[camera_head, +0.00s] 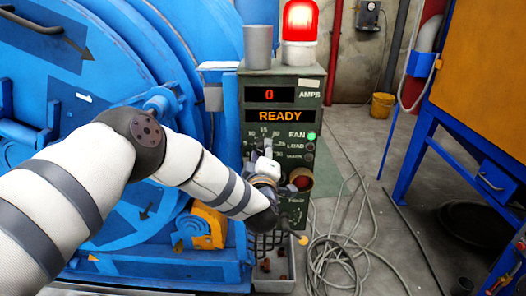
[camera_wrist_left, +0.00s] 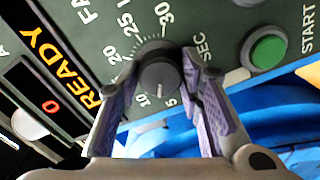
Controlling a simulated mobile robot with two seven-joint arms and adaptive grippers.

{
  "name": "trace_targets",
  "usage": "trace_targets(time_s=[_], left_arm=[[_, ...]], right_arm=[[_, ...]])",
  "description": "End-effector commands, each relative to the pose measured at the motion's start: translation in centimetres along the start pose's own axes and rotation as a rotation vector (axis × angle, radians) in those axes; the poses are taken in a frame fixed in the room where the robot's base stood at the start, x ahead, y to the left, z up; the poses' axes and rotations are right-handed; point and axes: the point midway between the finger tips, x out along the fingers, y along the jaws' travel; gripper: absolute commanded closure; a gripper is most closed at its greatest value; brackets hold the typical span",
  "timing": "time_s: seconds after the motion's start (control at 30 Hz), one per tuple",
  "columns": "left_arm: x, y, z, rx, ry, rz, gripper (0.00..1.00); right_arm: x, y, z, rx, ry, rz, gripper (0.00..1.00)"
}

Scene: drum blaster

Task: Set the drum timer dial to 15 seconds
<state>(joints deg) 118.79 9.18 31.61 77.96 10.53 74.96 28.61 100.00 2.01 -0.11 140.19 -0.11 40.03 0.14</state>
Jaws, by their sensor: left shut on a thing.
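The drum timer dial (camera_wrist_left: 160,68) is a dark round knob on the grey-green control panel (camera_head: 285,86). Its scale shows 5, 10, 20, 25 and 30 SEC in the left wrist view; I cannot make out the 15 there. The white pointer line on the knob lies on the side of the 5 and 10 marks; its exact reading is unclear. My left gripper (camera_wrist_left: 162,78) is shut on the dial, one finger on each side. In the head view the left gripper (camera_head: 264,152) covers most of the dial. My right gripper is not in view.
The displays read 0 AMPS (camera_head: 269,95) and READY (camera_head: 280,116). A green START button (camera_wrist_left: 268,52) sits close beside the dial. A red beacon (camera_head: 299,20) tops the panel. The blue drum machine (camera_head: 130,60) is left; loose cables (camera_head: 340,250) lie on the floor at right.

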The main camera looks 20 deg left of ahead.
Motion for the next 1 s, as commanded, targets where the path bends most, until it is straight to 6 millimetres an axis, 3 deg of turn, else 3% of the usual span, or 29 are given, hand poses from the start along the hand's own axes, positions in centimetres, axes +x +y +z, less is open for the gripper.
trace_targets(time_s=[1.0], left_arm=[[-0.1, -0.1, 0.1, 0.897, -0.002, 0.0, 0.94]], right_arm=[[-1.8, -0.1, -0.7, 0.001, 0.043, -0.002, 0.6]])
